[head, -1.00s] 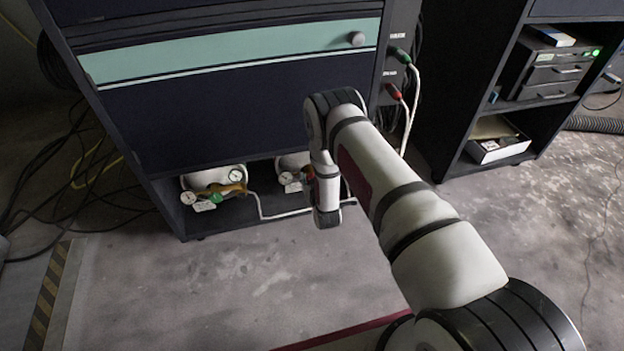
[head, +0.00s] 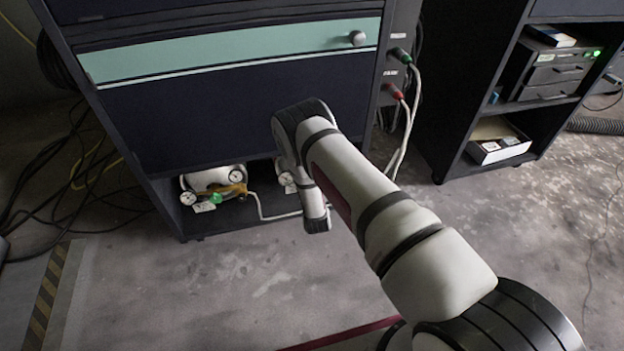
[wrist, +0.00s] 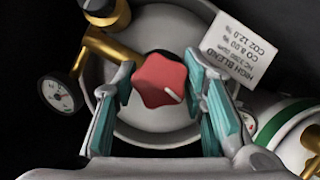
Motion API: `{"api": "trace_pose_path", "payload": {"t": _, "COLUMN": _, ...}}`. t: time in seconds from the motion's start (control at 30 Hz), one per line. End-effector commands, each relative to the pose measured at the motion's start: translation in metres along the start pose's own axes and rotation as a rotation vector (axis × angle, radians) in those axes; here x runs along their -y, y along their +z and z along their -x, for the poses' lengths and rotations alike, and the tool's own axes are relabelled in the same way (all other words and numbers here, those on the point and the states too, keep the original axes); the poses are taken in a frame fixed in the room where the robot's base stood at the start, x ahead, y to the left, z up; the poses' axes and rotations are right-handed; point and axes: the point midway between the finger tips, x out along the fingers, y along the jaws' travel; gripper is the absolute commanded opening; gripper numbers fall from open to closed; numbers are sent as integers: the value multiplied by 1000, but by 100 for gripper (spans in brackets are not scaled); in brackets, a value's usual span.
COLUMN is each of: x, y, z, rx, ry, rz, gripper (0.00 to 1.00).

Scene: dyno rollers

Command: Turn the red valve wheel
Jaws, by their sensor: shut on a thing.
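The red valve wheel (wrist: 159,80) is a faceted red knob with a white mark, in the middle of the wrist view. It sits in front of the round end of a pale gas cylinder (wrist: 150,125). My gripper (wrist: 160,72) has its teal-padded fingers on the left and right sides of the wheel and is shut on it. In the head view my arm hides the wheel and the gripper, and only a small part of that cylinder (head: 284,172) shows on the low shelf.
A brass fitting and gauge (wrist: 57,97) are at the left of the wheel. A white label (wrist: 245,55) and a green-banded cylinder (wrist: 285,122) are at the right. In the head view, another cylinder (head: 210,177) shares the cabinet's low shelf. Open floor (head: 240,275) lies in front.

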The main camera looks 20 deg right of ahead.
Motion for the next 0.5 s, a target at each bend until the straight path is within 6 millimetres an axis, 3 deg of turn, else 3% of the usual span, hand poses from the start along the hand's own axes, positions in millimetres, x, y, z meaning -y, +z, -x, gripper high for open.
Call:
{"api": "trace_pose_path", "payload": {"t": 0.1, "x": 0, "y": 1, "z": 0, "rx": 3, "ry": -1, "rz": 0, "gripper": 10}}
{"api": "trace_pose_path", "payload": {"t": 0.13, "x": 0, "y": 1, "z": 0, "rx": 3, "ry": -1, "rz": 0, "gripper": 41}}
{"api": "trace_pose_path", "payload": {"t": 0.2, "x": 0, "y": 1, "z": 0, "rx": 3, "ry": -1, "rz": 0, "gripper": 56}}
{"api": "trace_pose_path", "payload": {"t": 0.5, "x": 0, "y": 0, "z": 0, "rx": 1, "ry": -1, "rz": -1, "gripper": 60}}
